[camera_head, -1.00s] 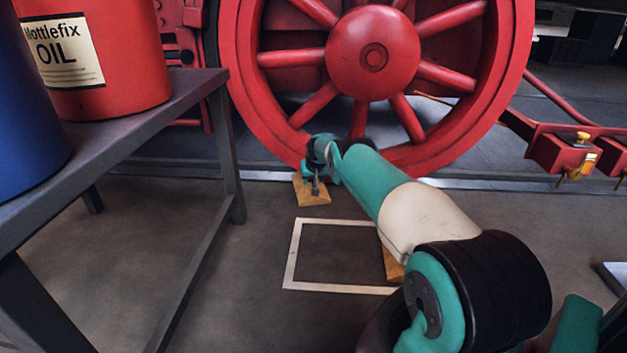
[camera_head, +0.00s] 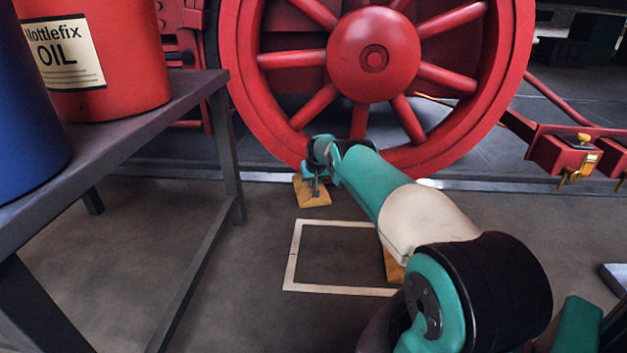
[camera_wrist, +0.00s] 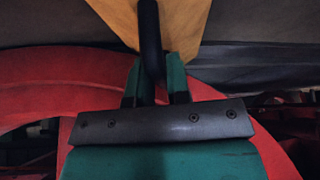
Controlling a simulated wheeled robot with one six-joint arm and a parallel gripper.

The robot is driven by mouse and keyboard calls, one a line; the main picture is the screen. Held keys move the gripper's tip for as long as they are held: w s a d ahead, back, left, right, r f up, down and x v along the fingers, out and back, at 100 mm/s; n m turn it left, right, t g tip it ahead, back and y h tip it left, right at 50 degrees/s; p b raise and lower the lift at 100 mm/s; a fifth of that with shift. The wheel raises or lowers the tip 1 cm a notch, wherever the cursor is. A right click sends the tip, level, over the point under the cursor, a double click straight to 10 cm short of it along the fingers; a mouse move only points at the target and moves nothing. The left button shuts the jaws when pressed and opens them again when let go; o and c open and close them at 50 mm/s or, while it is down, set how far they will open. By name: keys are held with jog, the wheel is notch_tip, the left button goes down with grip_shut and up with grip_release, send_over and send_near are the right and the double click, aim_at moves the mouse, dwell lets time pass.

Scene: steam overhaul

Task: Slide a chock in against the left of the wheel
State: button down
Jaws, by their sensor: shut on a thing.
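The big red spoked wheel (camera_head: 374,54) stands on the rail in the middle of the head view; its red rim also fills the lower wrist view (camera_wrist: 50,85). A yellow chock (camera_head: 313,194) with a dark handle lies at the foot of the wheel, left of its lowest point. My gripper (camera_head: 315,186) is shut on that handle. In the wrist view the fingers close around the black handle (camera_wrist: 149,35) of the chock (camera_wrist: 115,14). Whether the chock touches the wheel is hidden. A second yellow chock (camera_head: 394,267) shows partly behind my arm.
A white square outline (camera_head: 290,257) is marked on the floor in front of the wheel. A dark metal table (camera_head: 150,110) with a red oil drum (camera_head: 125,50) and a blue drum (camera_head: 25,110) stands at left. A red bracket (camera_head: 565,155) hangs at right.

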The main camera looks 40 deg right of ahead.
aim_at(305, 193)
jog(key=shift+w+a+r, duration=0.15)
jog(key=shift+w+a, duration=0.5)
jog(key=shift+w+a+r, duration=0.15)
jog(key=shift+w+a, duration=0.5)
jog(key=shift+s+d, duration=0.15)
jog(key=shift+d, duration=0.15)
jog(key=shift+s+r+p, duration=0.1)
jog(key=shift+p, duration=0.3)
jog(key=a+p, duration=0.1)
jog(key=p, duration=0.2)
jog(key=shift+s+r, duration=0.1)
jog(key=shift+s, duration=0.25)
jog(key=p, duration=0.2)
jog(key=s+a+p, duration=0.1)
jog(key=p, duration=0.1)
jog(key=shift+s+a+p, duration=0.2)
jog(key=shift+a+p, duration=0.05)
jog(key=shift+p, duration=0.15)
jog(key=s+a+p, duration=1.1)
jog(key=a+p, duration=0.2)
jog(key=p, duration=0.6)
jog(key=shift+s, duration=0.35)
jog(key=shift+a, duration=0.1)
